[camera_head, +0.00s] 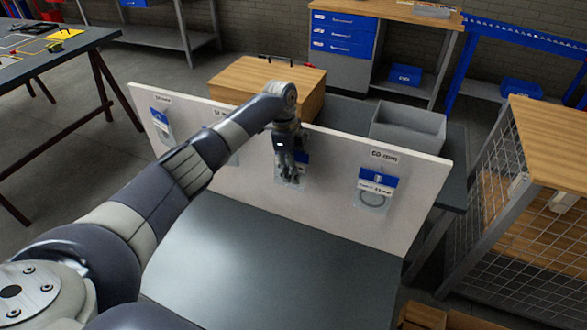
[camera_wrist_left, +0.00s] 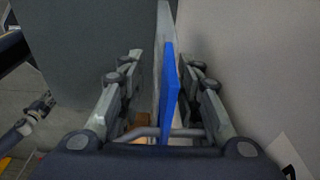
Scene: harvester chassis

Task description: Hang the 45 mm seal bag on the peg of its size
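A white peg board (camera_head: 235,178) stands on a grey table. A bag with a blue header (camera_head: 303,158) is at the middle of the board, partly hidden by my left gripper (camera_head: 291,178). In the left wrist view the blue header (camera_wrist_left: 171,90) stands edge-on between the fingers of my left gripper (camera_wrist_left: 160,85). The fingers are spread, with a gap on the header's left side. Its size print is not readable. Another blue-headed bag (camera_head: 376,188) hangs at the right under a size label (camera_head: 384,157). A third bag (camera_head: 161,125) hangs at the far left.
My left arm covers part of the board and its second label. Behind the board are a wooden box (camera_head: 262,75) and an open grey bin (camera_head: 408,127). The table top (camera_head: 270,265) before the board is clear. A wire-mesh cage (camera_head: 520,215) stands at the right.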

